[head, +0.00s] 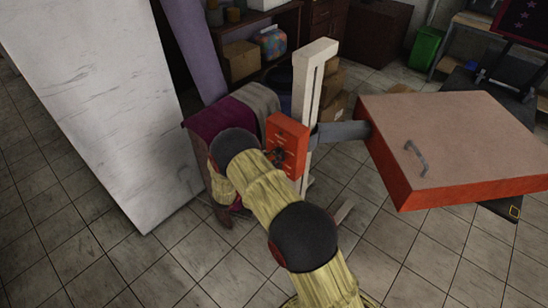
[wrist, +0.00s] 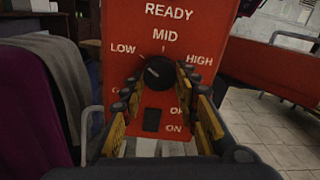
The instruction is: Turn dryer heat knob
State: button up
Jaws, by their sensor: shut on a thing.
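The dryer's red control box (head: 288,132) is mounted on a pale upright post in the head view. Its front (wrist: 158,25) fills the middle of the wrist view, with READY, LOW, MID, HIGH and ON lettering. The round black heat knob (wrist: 157,73) sits below MID. A pale mark on the knob shows, slanted, but I cannot tell which end points. My gripper (wrist: 158,78) is shut on the knob, one finger at each side. In the head view my gripper (head: 277,156) is small and dark against the box, mostly hidden by my arm.
A black switch (wrist: 152,120) sits below the knob, between the fingers. The flat dryer head (head: 455,140) with a grey handle extends right of the post. Purple and grey cloths (head: 228,122) hang close on the left. A tall white panel (head: 95,100) stands farther left.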

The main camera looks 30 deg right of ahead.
jog(key=shift+n, duration=0.3)
jog(key=o, duration=1.1)
jog(key=shift+o, duration=0.3)
jog(key=v, duration=1.2)
